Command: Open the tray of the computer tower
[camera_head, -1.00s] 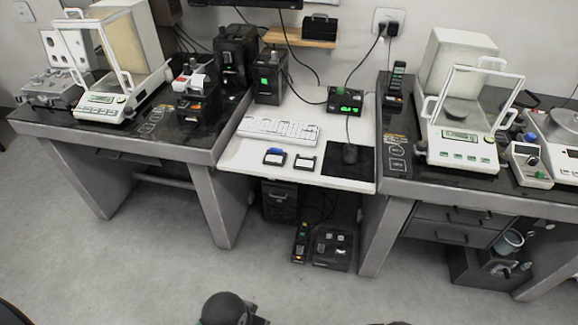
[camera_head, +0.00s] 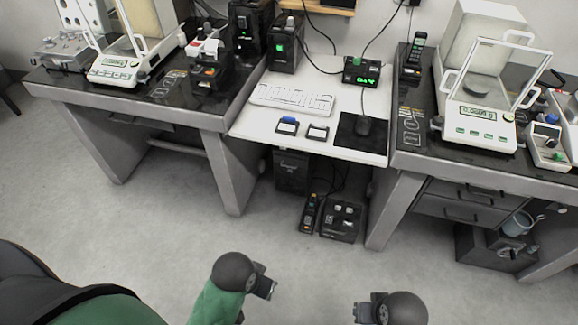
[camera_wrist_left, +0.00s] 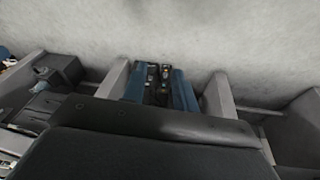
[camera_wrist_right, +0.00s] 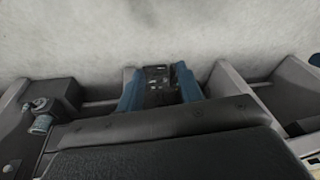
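A dark box that looks like the computer tower (camera_head: 291,170) stands on the floor under the white middle desk, partly shaded by the desktop. I cannot make out a tray on it. My left gripper (camera_head: 266,284) is over the floor in front of the desk, well apart from the tower. In the left wrist view its two blue fingers (camera_wrist_left: 160,84) stand apart with nothing held. My right gripper (camera_head: 362,308) is farther right and also away from the tower. In the right wrist view its blue fingers (camera_wrist_right: 160,85) are apart and empty.
A power strip (camera_head: 311,213) and a dark box with sockets or buttons (camera_head: 342,221) lie on the floor right of the tower. The white desk (camera_head: 340,97) overhangs them. Dark balance tables stand on both sides, their legs flanking the opening. The floor in front is clear.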

